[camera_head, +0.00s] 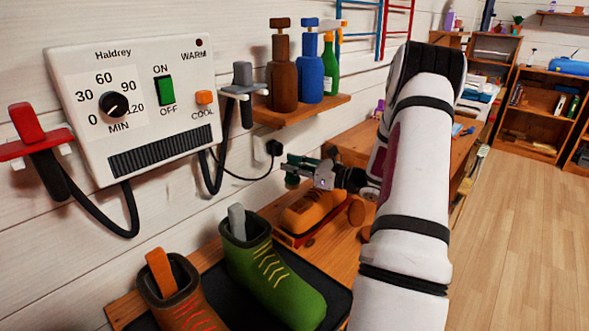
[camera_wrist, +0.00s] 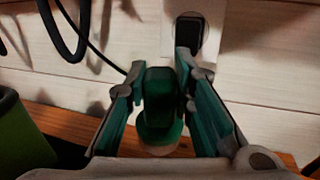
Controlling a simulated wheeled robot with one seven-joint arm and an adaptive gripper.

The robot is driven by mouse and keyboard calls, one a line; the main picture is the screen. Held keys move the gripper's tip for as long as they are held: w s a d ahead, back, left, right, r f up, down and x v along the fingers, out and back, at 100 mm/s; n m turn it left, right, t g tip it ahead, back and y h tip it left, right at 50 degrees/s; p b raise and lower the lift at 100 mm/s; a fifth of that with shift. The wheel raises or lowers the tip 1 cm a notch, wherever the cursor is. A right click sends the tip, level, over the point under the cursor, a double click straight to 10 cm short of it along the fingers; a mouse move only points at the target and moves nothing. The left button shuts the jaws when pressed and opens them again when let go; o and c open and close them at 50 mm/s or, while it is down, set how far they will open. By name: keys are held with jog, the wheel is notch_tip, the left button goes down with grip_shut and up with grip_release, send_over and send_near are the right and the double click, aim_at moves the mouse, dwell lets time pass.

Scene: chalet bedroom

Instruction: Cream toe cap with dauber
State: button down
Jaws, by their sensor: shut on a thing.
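My gripper (camera_head: 298,172) is above the orange-brown shoe (camera_head: 312,211) on the wooden bench and is shut on a dark green tool, apparently the dauber. In the wrist view the dauber (camera_wrist: 160,92) stands between both fingers, with a paler rounded end low in the picture. Its working end is not clear in the head view. The shoe rests on a red base (camera_head: 292,240). Its toe is partly hidden by my arm and a round brown thing (camera_head: 356,212) beside it. I cannot tell whether the dauber touches anything.
A green boot (camera_head: 275,280) and a brown boot (camera_head: 185,300) stand on a black mat (camera_head: 337,308) in front. A white dryer panel (camera_head: 135,100) with hanging hoses is on the wall at left. A small shelf (camera_head: 330,107) holds brown, blue and green bottles above the shoe.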

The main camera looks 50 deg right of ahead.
jog(key=shift+r+p, duration=0.7)
jog(key=shift+r, duration=0.5)
